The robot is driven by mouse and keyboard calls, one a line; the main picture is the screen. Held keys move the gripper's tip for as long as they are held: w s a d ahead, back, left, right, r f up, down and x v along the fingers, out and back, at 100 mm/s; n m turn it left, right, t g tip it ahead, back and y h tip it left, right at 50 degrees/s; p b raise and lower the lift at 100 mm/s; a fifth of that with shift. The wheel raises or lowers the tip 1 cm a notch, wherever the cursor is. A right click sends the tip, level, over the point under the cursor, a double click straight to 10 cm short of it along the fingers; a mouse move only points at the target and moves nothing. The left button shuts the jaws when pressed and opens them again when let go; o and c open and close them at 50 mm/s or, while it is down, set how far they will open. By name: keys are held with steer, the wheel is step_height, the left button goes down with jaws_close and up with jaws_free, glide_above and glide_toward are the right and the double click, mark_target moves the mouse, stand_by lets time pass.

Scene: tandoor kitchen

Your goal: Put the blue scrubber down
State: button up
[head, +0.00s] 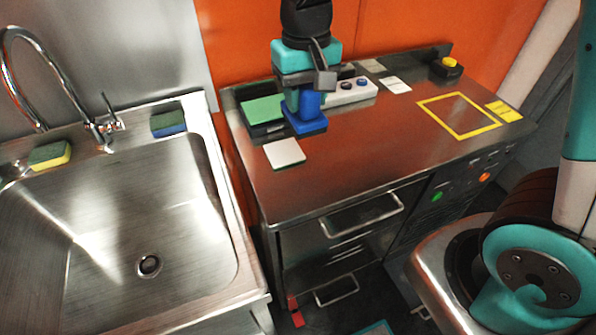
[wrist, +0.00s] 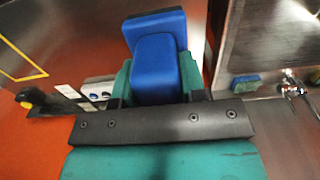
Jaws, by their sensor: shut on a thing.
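The blue scrubber (head: 306,122) has a wide flat pad and a raised block-shaped grip. My gripper (head: 304,92) is shut on that grip, pointing down over the left part of the steel counter (head: 350,152). In the wrist view the teal fingers of my gripper (wrist: 155,85) close on both sides of the blue scrubber (wrist: 155,62), and its pad shows beyond them. The pad is low over the counter beside a green pad; I cannot tell whether it touches the surface.
A green pad (head: 263,109) and white square (head: 284,153) lie near the scrubber. A button box (head: 350,91) stands behind. A yellow outline (head: 424,108) encloses bare counter at right, before a yellow-topped button (head: 448,67). The sink (head: 110,240) is left; a blue-green sponge (head: 168,123) lies on its rim.

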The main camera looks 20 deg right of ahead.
steer(key=f+p, duration=0.2)
steer(key=f, duration=1.8)
steer(key=shift+w, duration=0.2)
steer(key=o, duration=0.4)
steer(key=shift+f, duration=0.2)
steer(key=o, duration=0.4)
steer(key=shift+r, duration=0.1)
steer(key=shift+o, duration=0.2)
step_height(320, 180, up, 12)
steer(key=b, duration=0.2)
steer(key=s+a+r+n+y, duration=0.2)
steer(key=s+r+n, duration=0.1)
steer(key=s+r, duration=0.4)
steer(key=s+a+r+n+y, duration=0.2)
steer(key=s+r+n, duration=0.2)
steer(key=s+r, duration=0.3)
steer(key=s, duration=0.4)
